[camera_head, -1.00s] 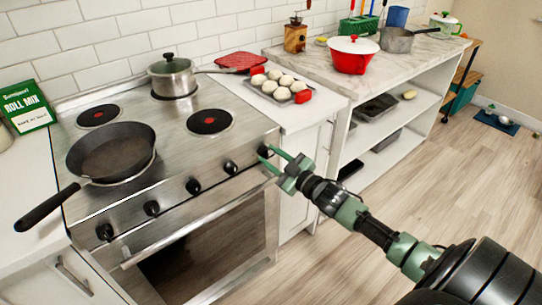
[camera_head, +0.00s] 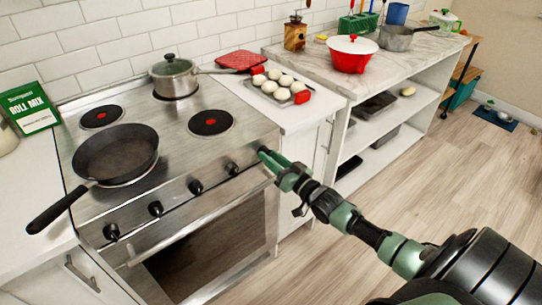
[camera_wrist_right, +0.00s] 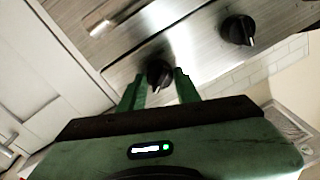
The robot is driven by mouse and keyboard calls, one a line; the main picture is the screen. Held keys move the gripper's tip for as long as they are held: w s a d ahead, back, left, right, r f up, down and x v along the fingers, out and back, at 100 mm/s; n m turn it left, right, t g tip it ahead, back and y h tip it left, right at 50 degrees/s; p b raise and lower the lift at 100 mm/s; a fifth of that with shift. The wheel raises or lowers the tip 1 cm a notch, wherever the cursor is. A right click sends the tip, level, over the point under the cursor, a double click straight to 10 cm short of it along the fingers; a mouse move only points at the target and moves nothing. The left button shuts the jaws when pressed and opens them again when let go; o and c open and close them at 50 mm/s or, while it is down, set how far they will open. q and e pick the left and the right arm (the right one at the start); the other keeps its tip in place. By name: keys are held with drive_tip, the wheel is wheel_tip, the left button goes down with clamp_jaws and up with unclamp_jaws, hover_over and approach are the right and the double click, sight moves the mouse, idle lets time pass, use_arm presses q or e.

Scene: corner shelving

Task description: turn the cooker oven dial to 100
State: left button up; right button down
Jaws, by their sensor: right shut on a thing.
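The cooker (camera_head: 180,130) stands at the left with a row of black dials along its front panel. My right gripper (camera_head: 266,154) is at the rightmost dial, at the panel's right end. In the right wrist view this black dial (camera_wrist_right: 158,76) sits between the two green fingers of the gripper (camera_wrist_right: 160,76), which are shut on it. A neighbouring dial (camera_wrist_right: 238,31) is free, with a pale pointer mark. I cannot read any number on the gripped dial. My left gripper is not in view.
A black frying pan (camera_head: 115,153) and a lidded steel pot (camera_head: 174,77) stand on the cooktop. The oven door (camera_head: 210,245) is closed, its handle below the dials. A tray of dough balls (camera_head: 277,87) lies on the counter to the right.

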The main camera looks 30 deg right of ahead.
drive_tip(key=m, duration=0.6)
drive_tip(key=shift+h, duration=0.3)
drive_tip(key=m, duration=0.5)
drive_tip(key=shift+f+h, duration=0.1)
drive_tip(key=shift+h, duration=0.2)
drive_tip(key=shift+m, duration=0.5)
drive_tip(key=c, duration=1)
unclamp_jaws()
drive_tip(key=s, duration=0.7)
drive_tip(key=shift+s+d+f, duration=0.15)
drive_tip(key=shift+s+f, duration=0.1)
drive_tip(key=shift+s, duration=0.15)
